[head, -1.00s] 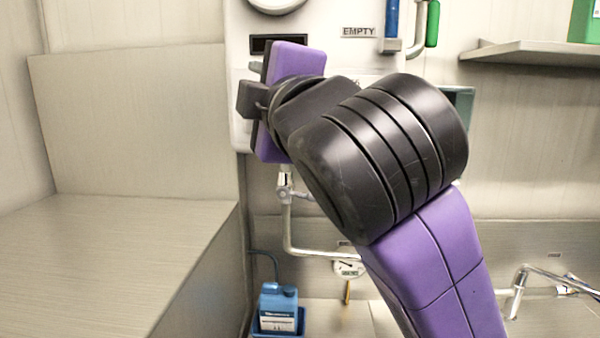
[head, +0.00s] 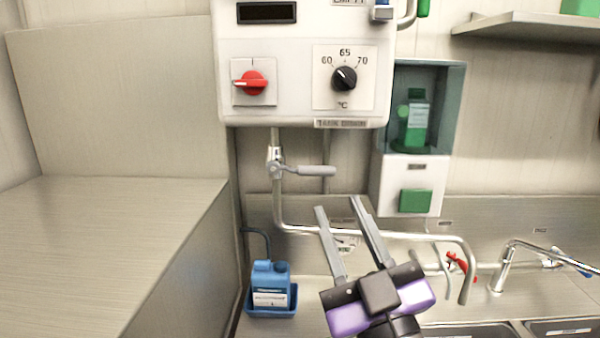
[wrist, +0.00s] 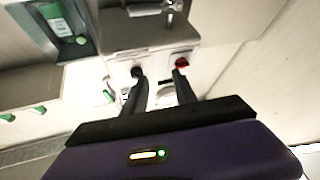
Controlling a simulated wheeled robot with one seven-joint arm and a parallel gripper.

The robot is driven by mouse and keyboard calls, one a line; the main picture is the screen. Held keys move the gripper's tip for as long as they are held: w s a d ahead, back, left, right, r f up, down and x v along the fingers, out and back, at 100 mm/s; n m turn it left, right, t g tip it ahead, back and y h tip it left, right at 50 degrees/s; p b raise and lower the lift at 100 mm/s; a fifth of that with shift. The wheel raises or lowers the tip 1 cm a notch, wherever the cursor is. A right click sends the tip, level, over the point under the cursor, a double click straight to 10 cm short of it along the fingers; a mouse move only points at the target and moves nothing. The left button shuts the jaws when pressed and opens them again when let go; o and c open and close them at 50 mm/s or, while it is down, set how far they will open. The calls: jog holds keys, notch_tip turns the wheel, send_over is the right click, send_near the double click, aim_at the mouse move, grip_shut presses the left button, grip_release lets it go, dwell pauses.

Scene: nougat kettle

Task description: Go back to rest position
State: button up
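My gripper (head: 339,203) is in the lower middle of the head view, its two long grey fingers pointing up and apart with nothing between them. It is below the white control box (head: 305,108) and in front of the bent steel pipe (head: 400,236). In the wrist view the fingers (wrist: 158,88) are also spread, with the control box (wrist: 150,62) beyond them. The box carries a red rotary switch (head: 251,84) with its handle level and a black temperature knob (head: 344,78) near the 65 mark.
A lever valve (head: 300,171) hangs below the box. A blue bottle (head: 270,284) stands in a blue tray at lower left. A dispenser with a green bottle (head: 414,120) is at right. A tap (head: 508,268) and sinks are at lower right. The left counter (head: 100,240) is bare.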

jog(key=s+d+f+m+h, duration=0.2)
jog(key=s+d+f, duration=0.15)
jog(key=f, duration=0.25)
jog(key=s+d+f+m+g+h+b, duration=0.1)
jog(key=s+d+f+m+h, duration=0.1)
jog(key=s+f, duration=0.4)
jog(key=s+d+f+m+h, duration=0.2)
jog(key=s+d+f, duration=0.15)
jog(key=f, duration=0.35)
jog(key=s+d+f+g+b, duration=0.1)
jog(key=s+d+f+g, duration=0.1)
jog(key=s+f, duration=0.6)
jog(key=s+d+f+g+h+b, duration=0.1)
jog(key=s+d+f+g, duration=0.2)
jog(key=s+f, duration=0.5)
jog(key=s+g, duration=0.1)
jog(key=s, duration=0.5)
jog(key=shift+s+d+f+m+g, duration=0.15)
jog(key=shift+s+d+m+g, duration=0.15)
jog(key=shift+s+m+g, duration=0.1)
